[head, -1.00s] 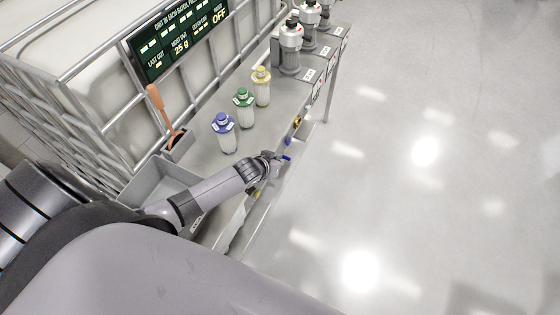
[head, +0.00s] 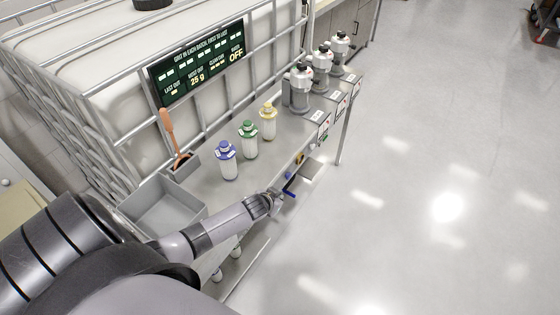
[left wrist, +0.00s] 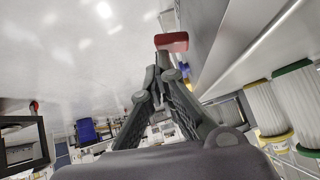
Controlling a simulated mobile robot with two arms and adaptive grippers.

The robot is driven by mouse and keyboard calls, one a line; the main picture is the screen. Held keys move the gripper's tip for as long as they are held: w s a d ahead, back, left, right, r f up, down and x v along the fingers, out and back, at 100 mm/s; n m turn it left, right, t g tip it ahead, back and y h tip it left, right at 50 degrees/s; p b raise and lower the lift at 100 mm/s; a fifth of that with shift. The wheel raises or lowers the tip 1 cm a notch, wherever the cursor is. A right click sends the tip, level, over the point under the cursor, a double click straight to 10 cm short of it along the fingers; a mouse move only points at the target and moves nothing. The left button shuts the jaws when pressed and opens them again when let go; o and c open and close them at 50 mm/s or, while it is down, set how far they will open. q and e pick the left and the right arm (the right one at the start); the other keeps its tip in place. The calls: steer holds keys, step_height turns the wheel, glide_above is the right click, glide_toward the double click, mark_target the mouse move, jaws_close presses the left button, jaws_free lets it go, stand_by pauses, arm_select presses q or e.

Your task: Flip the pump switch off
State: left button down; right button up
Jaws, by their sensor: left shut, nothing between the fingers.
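My left gripper (head: 277,202) is at the front edge of the steel bench (head: 222,196), shut and empty. In the left wrist view its fingers (left wrist: 162,68) come together just short of a red block-shaped part (left wrist: 172,41); I cannot tell if they touch it. A blue lever-like part (head: 290,191) shows beside the gripper. A small yellow and dark fitting (head: 299,158) sits on the bench front, farther along; I cannot tell whether it is the pump switch. The switch cannot be surely identified. My right gripper is out of view.
Blue-capped (head: 226,160), green-capped (head: 249,140) and yellow-capped (head: 268,122) filters stand on the bench. A grey bin (head: 160,207) is at its near end. A dark sign (head: 198,65) reads "OFF" at right. The floor (head: 430,170) in front is clear.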

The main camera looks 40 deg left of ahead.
arm_select(q)
steer(key=shift+a+r, duration=0.2)
steer(key=shift+a, duration=0.45)
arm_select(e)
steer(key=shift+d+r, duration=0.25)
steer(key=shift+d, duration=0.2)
arm_select(q)
steer(key=shift+r+p, duration=0.1)
steer(key=shift+p, duration=0.2)
